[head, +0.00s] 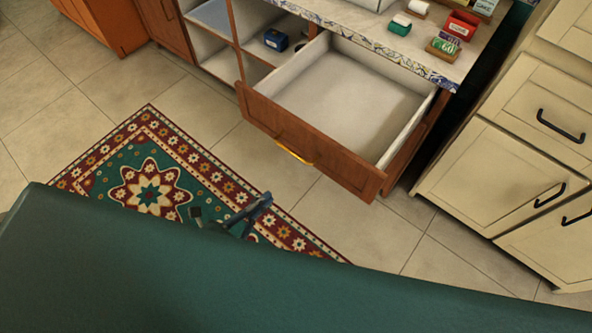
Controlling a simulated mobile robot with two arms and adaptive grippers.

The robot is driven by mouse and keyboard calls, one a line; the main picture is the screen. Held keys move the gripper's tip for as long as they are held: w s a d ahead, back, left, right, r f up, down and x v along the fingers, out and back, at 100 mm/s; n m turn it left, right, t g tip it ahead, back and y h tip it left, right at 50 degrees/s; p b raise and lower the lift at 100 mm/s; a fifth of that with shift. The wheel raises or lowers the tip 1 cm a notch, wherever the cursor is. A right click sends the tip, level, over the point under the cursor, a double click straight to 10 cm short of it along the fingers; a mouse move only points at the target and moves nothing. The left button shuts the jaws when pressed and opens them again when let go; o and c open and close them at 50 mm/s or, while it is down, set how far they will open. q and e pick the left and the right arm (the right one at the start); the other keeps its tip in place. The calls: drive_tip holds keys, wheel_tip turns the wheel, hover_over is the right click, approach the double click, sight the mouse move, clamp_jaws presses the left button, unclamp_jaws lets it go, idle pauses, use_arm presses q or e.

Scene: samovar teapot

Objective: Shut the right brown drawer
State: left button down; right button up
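The right brown drawer (310,138) is pulled far out of the brown cabinet in the head view. Its pale inside is empty. A brass handle (294,149) sits on its front panel. My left gripper (262,205) shows small and dark above the patterned rug, below and left of the handle and apart from it. Its lower part is hidden, and I cannot tell whether its fingers are open. My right gripper is not in view.
A patterned rug (150,187) lies on the tiled floor before the drawer. Small boxes, one of them red (461,25), stand on the counter (372,27) above it. Open shelves (262,69) are to the left; cream cabinets (510,165) stand to the right.

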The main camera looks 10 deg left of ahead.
use_arm(q)
drive_tip(key=p+x, duration=0.2)
drive_tip(key=x, duration=1.1)
drive_tip(key=shift+w, duration=0.2)
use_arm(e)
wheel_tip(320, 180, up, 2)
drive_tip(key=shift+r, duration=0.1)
use_arm(q)
drive_tip(key=shift+d, duration=0.1)
